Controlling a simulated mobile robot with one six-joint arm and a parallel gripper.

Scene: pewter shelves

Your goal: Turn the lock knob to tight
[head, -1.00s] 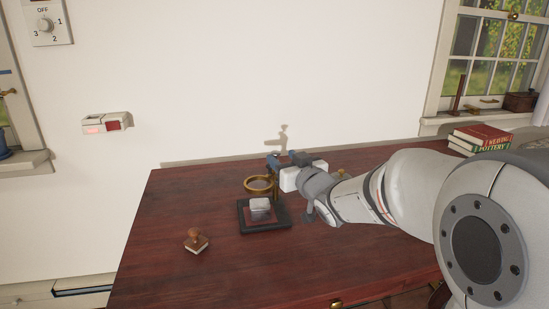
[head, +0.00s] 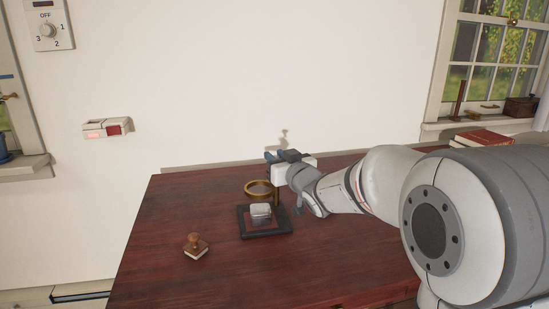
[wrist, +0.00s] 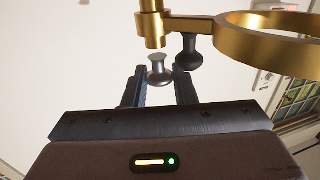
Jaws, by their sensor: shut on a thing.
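A brass magnifier ring (head: 259,190) stands over a dark square base (head: 284,229) on the red-brown desk. In the wrist view the brass ring (wrist: 272,38) and its upright brass post (wrist: 151,30) are close above my fingers. A small grey knob (wrist: 159,72) is between my fingertips. A dark knob (wrist: 189,54) is beside it to the right, under the brass arm. My gripper (head: 274,157) is at the top of the stand, near the wall, shut on the grey knob. The fingers partly hide the knob; I cannot read any tight mark.
A pale block (head: 261,211) sits on the base under the ring. A wooden stamp (head: 195,246) stands at the front left of the desk (head: 165,205). Red books (head: 483,138) lie at the far right, partly behind my arm. The desk's left side is mostly clear.

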